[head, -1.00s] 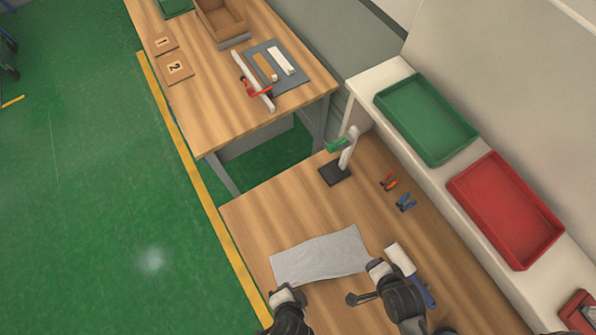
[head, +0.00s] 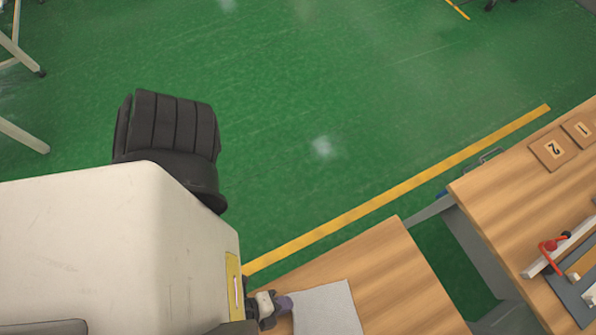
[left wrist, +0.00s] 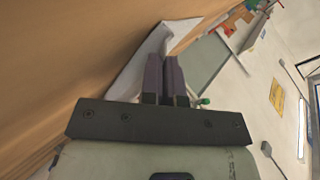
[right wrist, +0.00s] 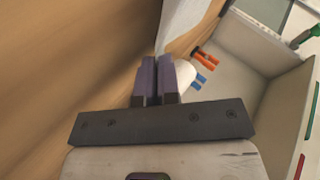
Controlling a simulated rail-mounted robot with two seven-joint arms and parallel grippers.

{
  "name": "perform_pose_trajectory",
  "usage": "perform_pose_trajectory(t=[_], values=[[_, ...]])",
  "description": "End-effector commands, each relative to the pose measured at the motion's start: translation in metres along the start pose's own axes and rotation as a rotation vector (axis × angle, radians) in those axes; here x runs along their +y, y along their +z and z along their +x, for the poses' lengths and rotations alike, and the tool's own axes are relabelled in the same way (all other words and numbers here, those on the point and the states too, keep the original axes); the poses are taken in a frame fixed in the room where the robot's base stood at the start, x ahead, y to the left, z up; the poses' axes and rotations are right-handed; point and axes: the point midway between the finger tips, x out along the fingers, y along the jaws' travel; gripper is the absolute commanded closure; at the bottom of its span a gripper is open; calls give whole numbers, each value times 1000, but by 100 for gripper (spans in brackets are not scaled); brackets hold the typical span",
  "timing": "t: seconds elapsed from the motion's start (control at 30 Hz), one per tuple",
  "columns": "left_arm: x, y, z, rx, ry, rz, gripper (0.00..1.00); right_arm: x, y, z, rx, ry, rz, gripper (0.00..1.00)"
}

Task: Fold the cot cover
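The cot cover is a pale grey cloth (head: 325,308) on the wooden bench at the bottom of the head view, cut off by the frame. My left gripper (head: 285,303) is at its left edge. In the left wrist view the cloth (left wrist: 128,80) spreads beside and beyond the left fingers (left wrist: 164,58), which look shut on its edge. In the right wrist view the cloth (right wrist: 183,22) lies just beyond the right fingers (right wrist: 157,58). They are close together and look shut on the cloth edge; the pinch itself is small. The right gripper is outside the head view.
In the right wrist view, orange pliers (right wrist: 205,60), blue pliers (right wrist: 204,80) and a white mallet head (right wrist: 186,73) lie close right of the fingers. A second bench (head: 500,205) with numbered plates (head: 553,149) stands at right in the head view. Bare bench surrounds the cloth.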

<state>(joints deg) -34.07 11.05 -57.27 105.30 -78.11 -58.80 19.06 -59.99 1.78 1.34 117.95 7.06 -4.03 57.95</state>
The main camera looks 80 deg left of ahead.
Motion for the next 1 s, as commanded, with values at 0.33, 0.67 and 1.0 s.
perform_pose_trajectory(t=[0.33, 0.67, 1.0], values=[[2, 1, -1, 4, -8, -4, 100, 2, 0, 0, 4, -8, -4, 100], [2, 0, 0, 3, -8, -4, 69, 2, 0, 0, 4, -7, -4, 69], [2, -1, -5, 3, -4, -4, 53, 2, 0, -5, 2, -4, -4, 53]])
